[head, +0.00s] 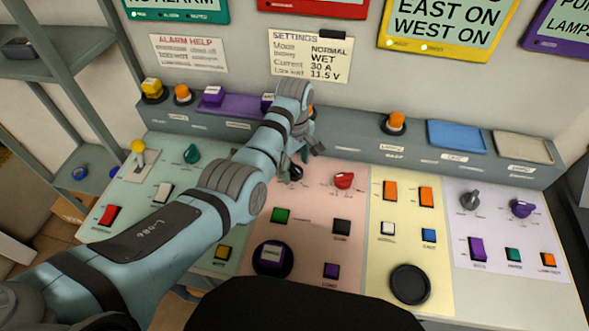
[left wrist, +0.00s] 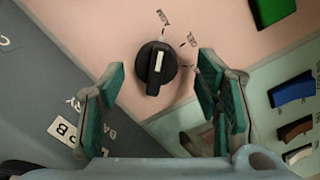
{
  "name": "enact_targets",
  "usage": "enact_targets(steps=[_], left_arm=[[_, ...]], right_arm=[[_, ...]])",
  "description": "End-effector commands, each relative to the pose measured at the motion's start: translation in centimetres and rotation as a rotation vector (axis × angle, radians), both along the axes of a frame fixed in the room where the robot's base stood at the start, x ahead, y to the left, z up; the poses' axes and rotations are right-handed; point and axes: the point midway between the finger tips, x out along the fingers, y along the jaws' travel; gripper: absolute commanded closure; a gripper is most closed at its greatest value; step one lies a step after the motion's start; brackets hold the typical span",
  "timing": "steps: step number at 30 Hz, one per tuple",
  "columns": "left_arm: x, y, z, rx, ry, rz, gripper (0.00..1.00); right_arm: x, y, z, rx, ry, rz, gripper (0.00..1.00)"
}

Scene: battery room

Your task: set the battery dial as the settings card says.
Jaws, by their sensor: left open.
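The settings card (head: 310,56) on the wall reads NORMAL, WET, 30 A and 11.5 V. A black dial (head: 296,173) sits at the top left of the pink panel section, partly hidden by my left gripper (head: 303,150). In the left wrist view the black dial (left wrist: 156,68) has a raised grip with a white mark. My left gripper (left wrist: 162,72) is open, one finger on each side of the dial in that view. My right gripper is out of view.
A red dial (head: 344,181) is right of the black dial. A green button (head: 281,215) and a black switch (head: 341,227) are below. Blue (head: 457,136) and beige (head: 523,147) trays lie on the back ledge. My left arm covers part of the pale green section.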

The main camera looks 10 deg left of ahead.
Motion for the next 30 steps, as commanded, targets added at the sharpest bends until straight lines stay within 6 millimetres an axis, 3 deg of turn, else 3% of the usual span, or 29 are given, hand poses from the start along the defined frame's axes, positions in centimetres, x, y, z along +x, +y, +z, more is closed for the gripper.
enact_targets(steps=[3, 11, 20, 30], left_arm=[[0.02, -0.05, -1.57, 0.000, 0.000, -0.001, 0.42], [0.06, -0.09, -1.72, 0.000, -0.002, -0.003, 0.42], [0.04, -0.07, -1.72, 0.000, -0.001, -0.002, 0.89], [-0.01, -0.06, -1.71, 0.000, 0.001, -0.023, 0.91]], right_arm=[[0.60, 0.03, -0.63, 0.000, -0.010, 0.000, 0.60], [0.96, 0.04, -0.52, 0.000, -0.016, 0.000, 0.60], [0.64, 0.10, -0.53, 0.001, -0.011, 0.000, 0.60], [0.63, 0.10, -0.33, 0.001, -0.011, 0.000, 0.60]])
